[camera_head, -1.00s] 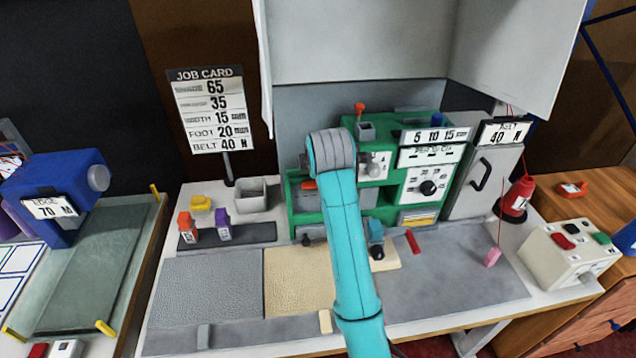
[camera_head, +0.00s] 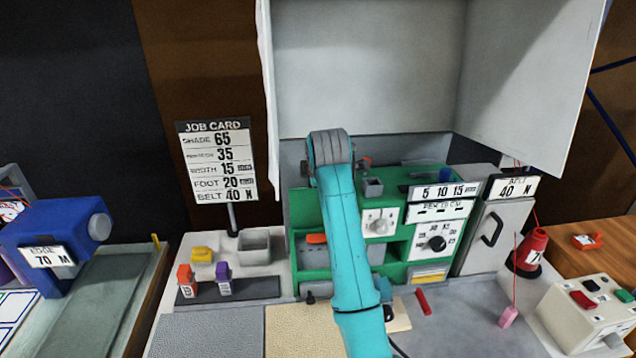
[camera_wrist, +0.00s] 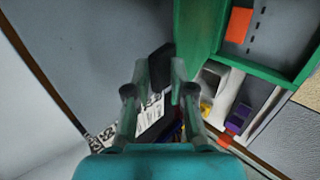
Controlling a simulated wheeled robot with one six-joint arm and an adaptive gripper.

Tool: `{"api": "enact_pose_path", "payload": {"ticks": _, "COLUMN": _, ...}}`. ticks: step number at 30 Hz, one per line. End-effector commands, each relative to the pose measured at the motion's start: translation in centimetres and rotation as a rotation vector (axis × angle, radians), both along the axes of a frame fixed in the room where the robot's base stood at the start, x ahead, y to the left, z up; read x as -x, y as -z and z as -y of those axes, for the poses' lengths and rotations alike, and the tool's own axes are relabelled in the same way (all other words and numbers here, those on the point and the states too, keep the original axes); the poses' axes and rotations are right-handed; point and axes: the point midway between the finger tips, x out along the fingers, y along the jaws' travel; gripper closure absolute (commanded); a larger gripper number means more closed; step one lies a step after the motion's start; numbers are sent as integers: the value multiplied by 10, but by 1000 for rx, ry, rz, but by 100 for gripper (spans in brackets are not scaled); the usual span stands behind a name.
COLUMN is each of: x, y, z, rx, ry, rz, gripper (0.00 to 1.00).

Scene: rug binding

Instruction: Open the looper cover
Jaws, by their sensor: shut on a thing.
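The green machine (camera_head: 400,273) stands on the bench, with a white knob, a black dial and number plates on its front. My arm hides part of its left half. In the wrist view a green panel (camera_wrist: 199,28) stands beside an open green-walled recess with an orange piece (camera_wrist: 238,25) inside. My gripper (camera_wrist: 160,76) has its two fingers close around a dark knob-like piece (camera_wrist: 160,63) beside that panel. I cannot tell for sure whether the panel is the looper cover or how far it is open. In the head view the fingers are hidden behind my arm.
A job card (camera_head: 216,165) stands at the back left, near a grey bin (camera_head: 254,248) and orange and purple items on a dark tray (camera_head: 250,288). A white cabinet (camera_head: 365,70) overhangs the machine. A red cone (camera_head: 530,250) and button box (camera_head: 590,315) are at the right.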

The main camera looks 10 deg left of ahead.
Motion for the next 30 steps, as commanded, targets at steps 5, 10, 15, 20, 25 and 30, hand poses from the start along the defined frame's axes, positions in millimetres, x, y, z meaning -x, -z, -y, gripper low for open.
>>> {"api": "enact_pose_path", "payload": {"ticks": 5, "x": -1, "y": 5, "z": 2, "rx": 4, "ry": 4, "rz": -7, "gripper": 100}}
{"api": "enact_pose_path", "payload": {"ticks": 10, "x": -1, "y": 6, "z": 2, "rx": 5, "ry": 4, "rz": -9, "gripper": 100}}
{"api": "enact_pose_path", "payload": {"ticks": 15, "x": -1, "y": 6, "z": 2, "rx": 5, "ry": 4, "rz": -9, "gripper": 62}}
{"api": "enact_pose_path", "payload": {"ticks": 20, "x": -1, "y": 4, "z": 1, "rx": 3, "ry": 1, "rz": -6, "gripper": 62}}
{"api": "enact_pose_path", "payload": {"ticks": 25, "x": 1, "y": 1, "z": 1, "rx": 2, "ry": 1, "rz": -4, "gripper": 62}}
{"api": "enact_pose_path", "payload": {"ticks": 30, "x": 14, "y": -14, "z": 5, "rx": 1, "ry": 1, "rz": -2, "gripper": 62}}
